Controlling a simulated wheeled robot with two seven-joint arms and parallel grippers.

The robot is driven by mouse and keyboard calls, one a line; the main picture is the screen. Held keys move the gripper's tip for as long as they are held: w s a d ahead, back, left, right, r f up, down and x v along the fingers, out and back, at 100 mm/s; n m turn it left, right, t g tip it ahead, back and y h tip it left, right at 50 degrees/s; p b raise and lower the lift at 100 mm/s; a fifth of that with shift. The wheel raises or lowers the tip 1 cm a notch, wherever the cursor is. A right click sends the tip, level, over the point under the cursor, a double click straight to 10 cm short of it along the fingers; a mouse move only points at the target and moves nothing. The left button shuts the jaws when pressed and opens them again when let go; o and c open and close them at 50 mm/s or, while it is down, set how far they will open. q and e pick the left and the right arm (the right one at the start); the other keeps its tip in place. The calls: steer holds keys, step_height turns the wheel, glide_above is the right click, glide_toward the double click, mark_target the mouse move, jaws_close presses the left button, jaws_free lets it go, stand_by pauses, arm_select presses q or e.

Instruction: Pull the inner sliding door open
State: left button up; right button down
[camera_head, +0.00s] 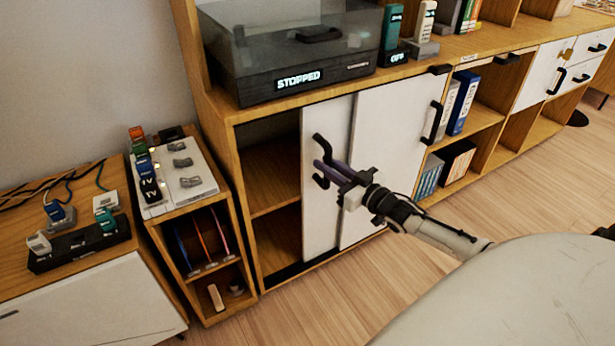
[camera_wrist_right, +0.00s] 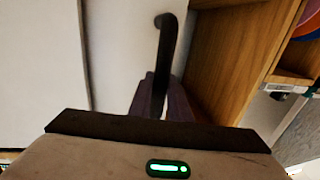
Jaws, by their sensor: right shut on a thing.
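The inner sliding door (camera_head: 319,222) is a white panel in the wooden cabinet, partly behind the white outer door (camera_head: 390,130). The cabinet's left part stands open beside it, showing a shelf. The inner door's black bar handle (camera_head: 321,141) is near its left edge. My right gripper (camera_head: 325,171) is shut on this handle, which hides the handle's middle. In the right wrist view, the handle (camera_wrist_right: 167,40) rises from between my gripper's two purple-grey fingers (camera_wrist_right: 163,98), with the white inner door (camera_wrist_right: 120,50) behind. My left gripper is not in view.
The outer door has its own black handle (camera_head: 436,122). A dark player marked "STOPPED" (camera_head: 290,65) stands on the cabinet top. A small wooden unit (camera_head: 205,250) stands to the left. The floor in front (camera_head: 330,300) is clear.

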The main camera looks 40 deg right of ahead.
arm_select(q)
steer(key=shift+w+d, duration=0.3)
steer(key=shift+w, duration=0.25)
arm_select(e)
steer(key=shift+s+d, duration=0.2)
steer(key=shift+d, duration=1.05)
steer(key=c, duration=1.6)
jaws_free()
steer(key=shift+c, duration=0.2)
arm_select(q)
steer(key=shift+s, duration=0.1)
steer(key=p, duration=0.1)
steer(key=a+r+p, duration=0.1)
steer(key=p, duration=0.1)
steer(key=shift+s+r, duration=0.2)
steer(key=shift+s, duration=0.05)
arm_select(e)
steer(key=s, duration=1)
steer(key=shift+s+d, duration=0.15)
